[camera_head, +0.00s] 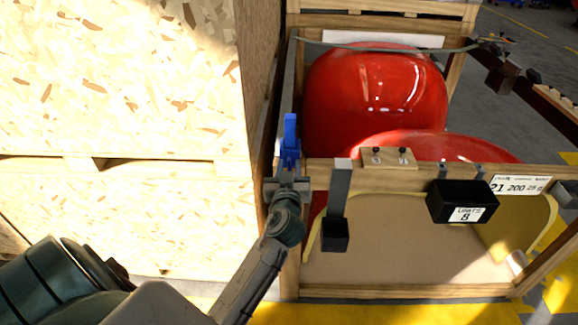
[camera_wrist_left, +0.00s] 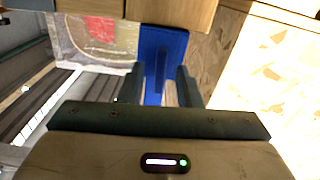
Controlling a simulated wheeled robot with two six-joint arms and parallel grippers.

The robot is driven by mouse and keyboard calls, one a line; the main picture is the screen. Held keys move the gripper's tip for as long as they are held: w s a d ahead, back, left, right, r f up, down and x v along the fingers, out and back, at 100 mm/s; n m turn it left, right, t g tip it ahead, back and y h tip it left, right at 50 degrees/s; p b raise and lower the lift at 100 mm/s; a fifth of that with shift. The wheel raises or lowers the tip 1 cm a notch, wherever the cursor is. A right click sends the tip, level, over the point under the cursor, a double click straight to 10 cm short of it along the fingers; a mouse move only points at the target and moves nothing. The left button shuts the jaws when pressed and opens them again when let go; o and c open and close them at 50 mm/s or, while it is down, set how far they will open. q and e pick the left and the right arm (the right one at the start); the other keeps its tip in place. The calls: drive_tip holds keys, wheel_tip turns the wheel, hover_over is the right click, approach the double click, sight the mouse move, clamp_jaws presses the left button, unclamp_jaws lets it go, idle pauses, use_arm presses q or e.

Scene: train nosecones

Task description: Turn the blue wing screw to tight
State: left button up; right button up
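The blue wing screw (camera_head: 290,142) is at the left front corner post of the wooden crate (camera_head: 460,176), its wing pointing up. In the left wrist view the blue part (camera_wrist_left: 172,42) has a raised narrow fin running between my fingers. My left gripper (camera_head: 289,178) is just below and in front of the blue screw. In the left wrist view my left gripper (camera_wrist_left: 158,75) has its two fingers apart, one on each side of the fin, with gaps visible. Whether the fingertips touch the blue part cannot be told. My right gripper is not in view.
Large red nosecones (camera_head: 375,92) lie in the crate. A tall chipboard box (camera_head: 120,90) stands close on the left. A black labelled box (camera_head: 462,201) and a dark clamp (camera_head: 336,215) hang on the crate's front. Floor (camera_head: 400,312) with yellow marking is in front.

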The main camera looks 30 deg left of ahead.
use_arm(q)
clamp_jaws()
drive_tip(key=shift+f+m, duration=0.1)
drive_tip(key=shift+m, duration=0.2)
idle(0.3)
unclamp_jaws()
